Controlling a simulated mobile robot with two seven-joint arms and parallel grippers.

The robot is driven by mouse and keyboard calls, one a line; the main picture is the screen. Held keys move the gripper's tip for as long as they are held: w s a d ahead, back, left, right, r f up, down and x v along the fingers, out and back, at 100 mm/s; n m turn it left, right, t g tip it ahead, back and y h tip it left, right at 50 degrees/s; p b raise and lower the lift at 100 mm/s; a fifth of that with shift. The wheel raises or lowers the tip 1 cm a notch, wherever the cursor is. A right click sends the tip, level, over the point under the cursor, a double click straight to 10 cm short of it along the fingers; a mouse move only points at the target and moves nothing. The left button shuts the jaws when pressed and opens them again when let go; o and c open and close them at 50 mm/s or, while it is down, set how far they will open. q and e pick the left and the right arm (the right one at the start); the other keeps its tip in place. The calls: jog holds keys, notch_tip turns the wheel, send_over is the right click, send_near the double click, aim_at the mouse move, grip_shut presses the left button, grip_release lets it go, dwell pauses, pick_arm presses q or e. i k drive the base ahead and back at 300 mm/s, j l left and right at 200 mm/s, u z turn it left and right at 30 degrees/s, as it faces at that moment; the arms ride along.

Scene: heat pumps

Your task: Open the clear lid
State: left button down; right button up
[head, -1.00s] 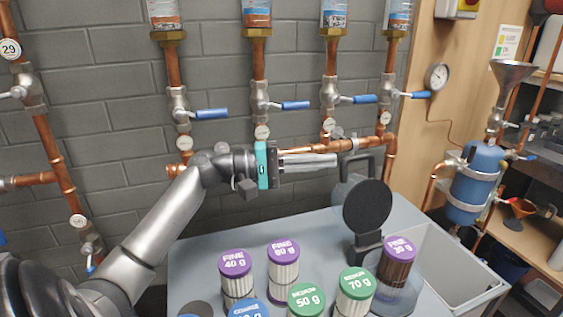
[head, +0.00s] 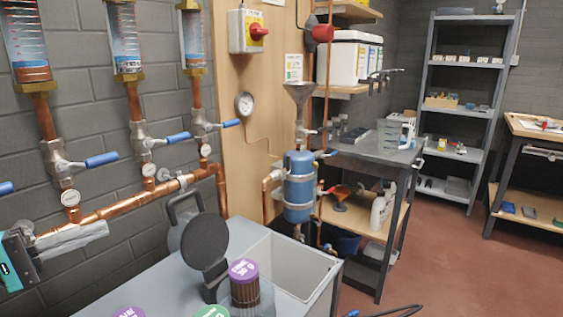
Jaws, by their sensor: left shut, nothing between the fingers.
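My left gripper (head: 98,231) shows at the left edge, with a teal band on its body. Its grey fingers point right, are shut and hold nothing, in front of the copper pipe along the wall. No clear lid stands out plainly. A brown cartridge with a purple cap (head: 244,270) stands on the grey worktop (head: 150,282), with what looks like clear material around it. A black round disc on a stand (head: 205,242) rises just behind and left of it. The left gripper is well apart from both. My right gripper is not in view.
An open grey bin (head: 291,263) is at the worktop's right end. Valves with blue handles (head: 102,160) line the wall. A dark bench (head: 365,158) and shelving (head: 462,105) stand right; the red floor is largely free.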

aim_at(204, 241)
jog(key=k+j, duration=0.75)
jog(key=k, duration=0.1)
